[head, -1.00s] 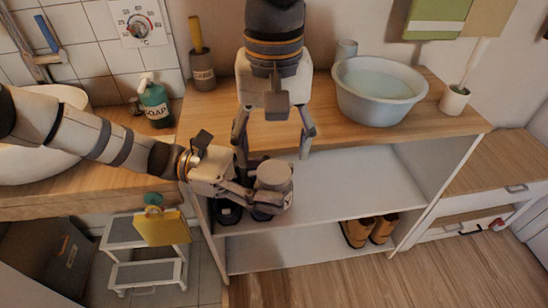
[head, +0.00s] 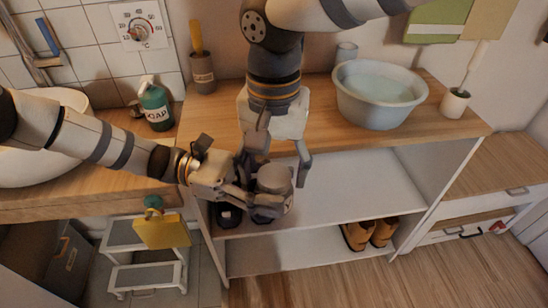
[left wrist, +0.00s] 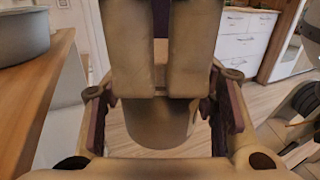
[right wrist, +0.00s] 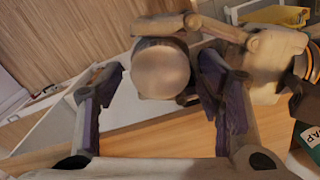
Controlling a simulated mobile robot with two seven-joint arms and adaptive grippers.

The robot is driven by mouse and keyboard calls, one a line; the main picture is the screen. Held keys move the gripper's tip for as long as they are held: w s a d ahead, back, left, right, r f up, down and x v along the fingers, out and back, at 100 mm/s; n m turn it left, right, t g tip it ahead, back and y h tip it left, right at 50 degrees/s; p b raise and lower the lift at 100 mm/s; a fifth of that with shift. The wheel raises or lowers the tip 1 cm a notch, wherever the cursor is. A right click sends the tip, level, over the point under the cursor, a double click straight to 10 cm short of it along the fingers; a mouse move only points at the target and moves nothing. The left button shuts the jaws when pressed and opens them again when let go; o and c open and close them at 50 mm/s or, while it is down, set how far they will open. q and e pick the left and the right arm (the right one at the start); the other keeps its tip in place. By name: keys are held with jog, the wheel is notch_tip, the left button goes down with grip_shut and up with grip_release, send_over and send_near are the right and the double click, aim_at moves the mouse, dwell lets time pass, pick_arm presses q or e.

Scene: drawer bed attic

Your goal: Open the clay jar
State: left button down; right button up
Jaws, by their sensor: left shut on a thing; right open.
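The clay jar (head: 270,205) is a grey-brown pot with a round pale lid (head: 273,179), held at the front of the shelf unit. My left gripper (head: 252,201) is shut on its body from the left. The left wrist view shows the jar body (left wrist: 160,122) between the fingers. My right gripper (head: 274,165) is open above and just behind the jar, pointing down. In the right wrist view the lid (right wrist: 162,68) lies between its spread fingers, with no clear contact. The lid covers the jar's mouth.
A basin of water (head: 380,93) and a cup (head: 346,52) stand on the wooden top (head: 335,120). Dark shoes (head: 228,215) sit on the shelf beside the jar; brown shoes (head: 370,232) are below. The white shelf (head: 350,185) right of the jar is clear.

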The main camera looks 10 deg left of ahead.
jog(key=shift+c, duration=0.5)
jog(key=c, duration=1.1)
jog(key=n, duration=0.3)
jog(key=o, duration=1.3)
jog(key=shift+r, duration=0.15)
